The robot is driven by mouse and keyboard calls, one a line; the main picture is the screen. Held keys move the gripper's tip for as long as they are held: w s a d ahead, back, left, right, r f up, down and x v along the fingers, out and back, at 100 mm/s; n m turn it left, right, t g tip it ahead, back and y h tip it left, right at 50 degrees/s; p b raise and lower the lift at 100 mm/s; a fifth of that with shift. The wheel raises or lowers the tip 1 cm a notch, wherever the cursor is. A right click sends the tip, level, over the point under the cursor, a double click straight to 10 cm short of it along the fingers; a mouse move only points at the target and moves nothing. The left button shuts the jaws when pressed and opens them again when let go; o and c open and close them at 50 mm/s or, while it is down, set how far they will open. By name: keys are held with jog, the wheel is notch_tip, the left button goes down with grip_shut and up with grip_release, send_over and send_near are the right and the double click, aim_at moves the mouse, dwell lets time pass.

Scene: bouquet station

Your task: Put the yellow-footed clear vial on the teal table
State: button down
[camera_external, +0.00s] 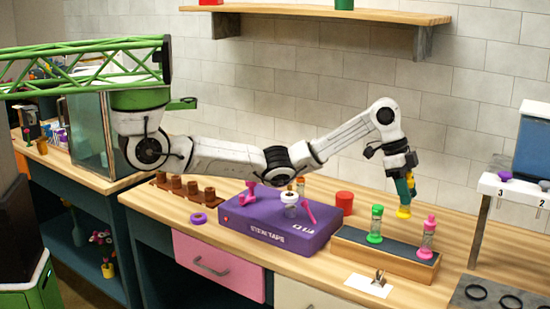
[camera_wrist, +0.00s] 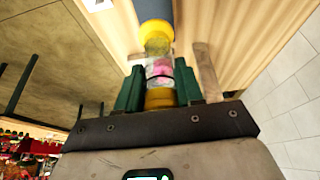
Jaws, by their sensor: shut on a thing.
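My gripper (camera_external: 408,188) is shut on the yellow-footed clear vial (camera_external: 404,211), with the yellow foot pointing down. In the wrist view the vial (camera_wrist: 160,72) sits between my green fingers (camera_wrist: 160,90); its clear middle shows something pink inside, with yellow at both ends. In the external view the foot appears just behind the wooden rack (camera_external: 360,252); I cannot tell its height or whether it touches anything. A blue-grey shape (camera_wrist: 153,10) shows beyond the foot in the wrist view. I cannot make out a separate teal table.
A green-ended vial (camera_external: 375,224) and a pink-ended vial (camera_external: 428,238) stand on the rack. A red cylinder (camera_external: 344,203) and a purple box (camera_external: 270,232) are to the left. A white numbered stand (camera_external: 515,190) is at right. A white card (camera_external: 368,285) lies in front.

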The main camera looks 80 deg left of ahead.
jog(key=w+a+n+y, duration=0.15)
jog(key=a+n, duration=0.25)
jog(key=a, duration=1.1)
jog(key=s+a+n+y+p, duration=0.1)
jog(key=s+a+n, duration=0.25)
jog(key=a, duration=0.85)
jog(key=s+a+f+n+t+y+p, duration=0.15)
jog(key=s+a, duration=0.25)
jog(key=a, duration=0.7)
jog(key=s+a+n, duration=0.3)
jog(key=s+a, duration=0.1)
jog(key=a, duration=0.8)
jog(key=s+a+f+n+g+y+p, duration=0.15)
jog(key=s+a+n, duration=0.35)
jog(key=s+a, duration=1.2)
jog(key=s+a+f+n+y, duration=0.1)
jog(key=s+a, duration=0.3)
jog(key=s, duration=0.7)
jog(key=s+a+f+n+g+y+p, duration=0.1)
jog(key=s+a+n, duration=0.3)
jog(key=s, duration=0.7)
jog(key=shift+s+a+f+n, duration=0.3)
jog(key=shift+s+a+f, duration=0.05)
jog(key=shift+a+f, duration=0.15)
notch_tip(320, 180, down, 10)
jog(key=shift+p, duration=0.8)
jog(key=shift+f, duration=0.1)
